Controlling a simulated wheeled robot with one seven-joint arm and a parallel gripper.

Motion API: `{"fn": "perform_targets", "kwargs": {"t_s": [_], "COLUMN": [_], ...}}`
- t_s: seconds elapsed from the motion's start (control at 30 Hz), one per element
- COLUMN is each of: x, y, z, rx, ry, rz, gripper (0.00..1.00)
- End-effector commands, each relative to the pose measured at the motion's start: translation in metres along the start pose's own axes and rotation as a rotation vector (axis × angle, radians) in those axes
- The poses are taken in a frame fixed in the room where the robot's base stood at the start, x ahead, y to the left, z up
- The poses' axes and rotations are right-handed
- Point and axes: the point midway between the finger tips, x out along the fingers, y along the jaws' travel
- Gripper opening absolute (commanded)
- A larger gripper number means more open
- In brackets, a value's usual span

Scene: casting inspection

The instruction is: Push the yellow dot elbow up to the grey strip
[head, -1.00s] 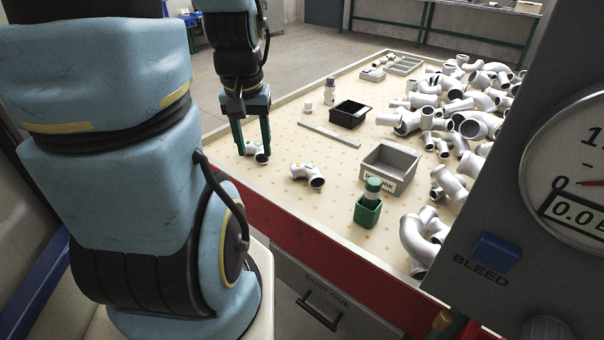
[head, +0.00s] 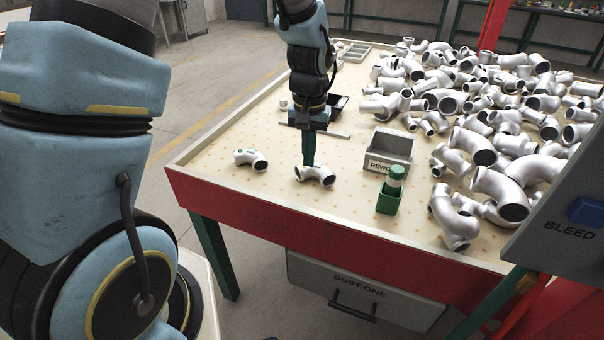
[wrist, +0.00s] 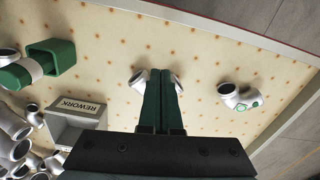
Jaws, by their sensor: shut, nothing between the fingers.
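An elbow (head: 318,176) stands near the front of the table, with my gripper (head: 308,164) at it. No yellow dot shows on it now; my fingers cover its middle in the wrist view, its ends (wrist: 139,80) showing on both sides. I cannot tell if they touch. The fingers are shut together, pointing down. Another elbow (head: 251,159), with green dots, lies to the left; it also shows in the wrist view (wrist: 238,98). The grey strip (head: 338,135) lies farther back, partly hidden by my arm. Bare table separates it from the elbows.
The grey REWORK bin (head: 389,150) and a green holder with a bottle (head: 387,200) stand to the right. Many metal fittings (head: 480,110) crowd the right side. The table is open at the left.

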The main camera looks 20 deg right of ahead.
Motion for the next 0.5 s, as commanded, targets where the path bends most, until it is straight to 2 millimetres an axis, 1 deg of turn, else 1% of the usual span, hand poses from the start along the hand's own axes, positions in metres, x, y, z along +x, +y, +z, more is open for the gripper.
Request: {"fn": "perform_targets", "kwargs": {"t_s": [0.5], "x": [0.088], "y": [-0.001], "z": [0.002], "rx": [0.0], "ry": [-0.004], "rz": [-0.001], "gripper": [0.0]}}
